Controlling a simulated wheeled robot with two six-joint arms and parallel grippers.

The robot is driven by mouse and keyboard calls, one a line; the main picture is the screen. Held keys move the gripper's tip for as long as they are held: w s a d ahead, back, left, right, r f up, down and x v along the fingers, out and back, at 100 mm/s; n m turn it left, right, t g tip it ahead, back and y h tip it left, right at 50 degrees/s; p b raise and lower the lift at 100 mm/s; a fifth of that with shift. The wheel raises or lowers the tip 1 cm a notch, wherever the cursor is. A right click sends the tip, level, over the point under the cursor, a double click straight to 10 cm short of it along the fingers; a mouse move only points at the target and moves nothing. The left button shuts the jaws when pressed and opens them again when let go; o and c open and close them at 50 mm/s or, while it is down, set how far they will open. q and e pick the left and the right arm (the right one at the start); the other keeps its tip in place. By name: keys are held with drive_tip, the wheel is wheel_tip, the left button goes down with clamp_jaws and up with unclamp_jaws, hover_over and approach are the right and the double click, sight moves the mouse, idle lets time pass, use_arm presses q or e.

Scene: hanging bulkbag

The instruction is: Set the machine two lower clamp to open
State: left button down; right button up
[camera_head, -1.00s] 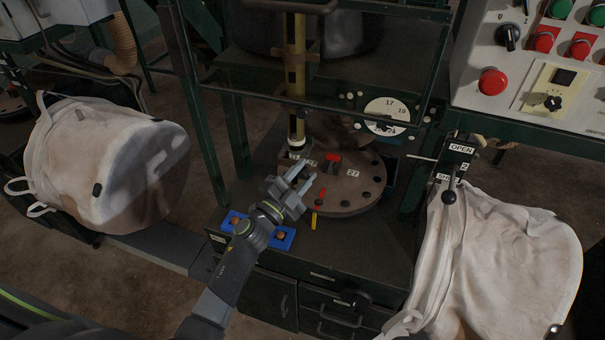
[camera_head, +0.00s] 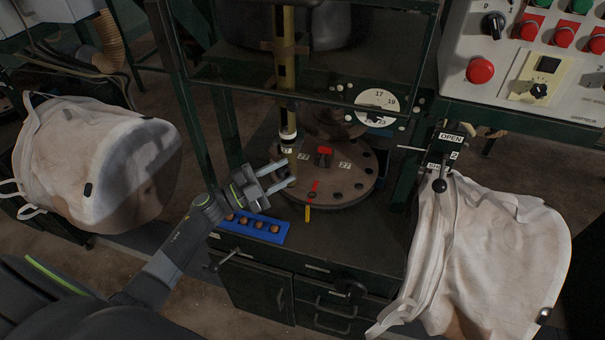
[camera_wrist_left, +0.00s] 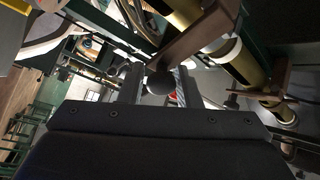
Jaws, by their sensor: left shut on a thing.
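A lever with a black ball knob (camera_head: 440,186) is at the right, in front of the lower label of a small black clamp plate (camera_head: 447,147). The plate carries an OPEN label at the top, a 2 and a partly hidden lower label. My left gripper (camera_head: 280,175) is well left of this lever, near the front left edge of a round turntable (camera_head: 345,190). In the left wrist view a dark round knob (camera_wrist_left: 160,82) sits between its fingers, and it is shut on this. The knob is hard to make out in the head view. My right gripper is not in view.
White bags hang at the left (camera_head: 95,165) and right (camera_head: 490,260). A blue tray (camera_head: 275,237) with several copper-coloured pieces lies below my left gripper. A control panel (camera_head: 530,60) is at the upper right. A vertical yellow post (camera_head: 289,90) stands behind the gripper.

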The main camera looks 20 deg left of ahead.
use_arm(q)
drive_tip(key=a+m+g+h+b, duration=0.1)
drive_tip(key=g+b, duration=0.1)
drive_tip(key=s+a+m+g+h+b, duration=0.1)
drive_tip(key=m+g+h+b, duration=0.1)
drive_tip(key=b, duration=0.1)
drive_tip(key=a+m+g+h+b, duration=0.1)
drive_tip(key=m+g+h+b, duration=0.1)
drive_tip(key=g, duration=0.1)
drive_tip(key=shift+s+f+b, duration=0.1)
drive_tip(key=shift+s+b, duration=0.05)
drive_tip(key=shift+b, duration=0.15)
drive_tip(key=shift+a+r+m+g+h+b, duration=0.3)
drive_tip(key=shift+a+m+g+b, duration=0.2)
drive_tip(key=shift+g+b, duration=0.5)
drive_tip(key=c, duration=1.3)
unclamp_jaws()
drive_tip(key=shift+o, duration=0.8)
drive_tip(key=shift+f, duration=0.1)
drive_tip(key=shift+s, duration=0.1)
wheel_tip(320, 180, up, 10)
hover_over(276, 173)
drive_tip(key=r+v, duration=0.1)
drive_tip(key=v, duration=0.2)
drive_tip(key=shift+a+f+b, duration=0.1)
drive_tip(key=shift+f+b, duration=0.1)
drive_tip(key=shift+b, duration=0.15)
